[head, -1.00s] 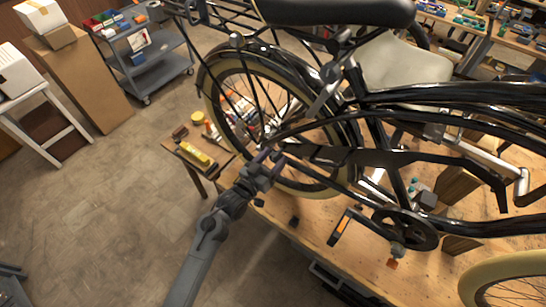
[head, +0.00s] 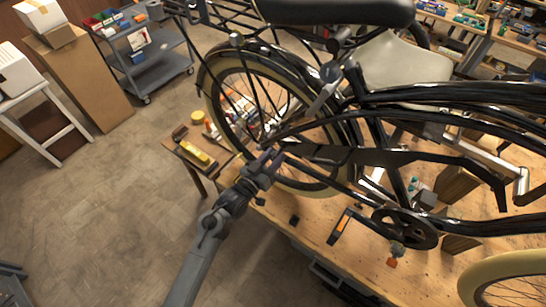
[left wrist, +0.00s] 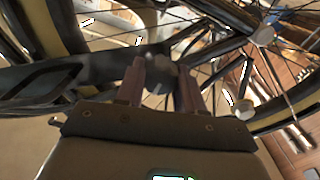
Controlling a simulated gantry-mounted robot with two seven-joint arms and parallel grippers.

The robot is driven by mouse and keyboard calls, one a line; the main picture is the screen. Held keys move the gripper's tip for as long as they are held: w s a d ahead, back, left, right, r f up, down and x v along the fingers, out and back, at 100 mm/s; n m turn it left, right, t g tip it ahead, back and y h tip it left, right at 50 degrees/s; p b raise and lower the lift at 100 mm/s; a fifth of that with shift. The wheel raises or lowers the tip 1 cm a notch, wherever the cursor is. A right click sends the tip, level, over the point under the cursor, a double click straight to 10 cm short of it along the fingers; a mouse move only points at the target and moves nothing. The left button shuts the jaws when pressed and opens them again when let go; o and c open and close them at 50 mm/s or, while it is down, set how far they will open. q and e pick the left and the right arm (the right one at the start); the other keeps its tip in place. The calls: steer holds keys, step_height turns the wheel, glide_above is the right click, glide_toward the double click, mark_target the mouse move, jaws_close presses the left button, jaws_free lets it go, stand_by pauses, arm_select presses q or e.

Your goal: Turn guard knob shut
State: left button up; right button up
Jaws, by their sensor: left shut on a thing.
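The guard knob (left wrist: 162,75) is a small grey lobed knob at the rear end of the dark chain guard (left wrist: 85,72), beside the spoked wheel. In the head view the chain guard (head: 385,158) runs forward from the rear wheel (head: 232,128). My left gripper (head: 270,158) reaches up from below to the guard's rear end. In the left wrist view its two fingers (left wrist: 161,84) stand on either side of the knob, shut on it. In the head view the gripper hides the knob. The knob's turn angle cannot be told. My right gripper is not in view.
The pedal (head: 342,226) and crank (head: 405,228) are to the right of my left arm. A small side table (head: 225,158) with a yellow item (head: 197,153) stands at left. The floor at left is open.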

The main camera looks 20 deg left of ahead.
arm_select(q)
steer(key=shift+r+n, duration=0.1)
steer(key=shift+n, duration=0.3)
steer(key=o, duration=1)
steer(key=shift+o, duration=0.2)
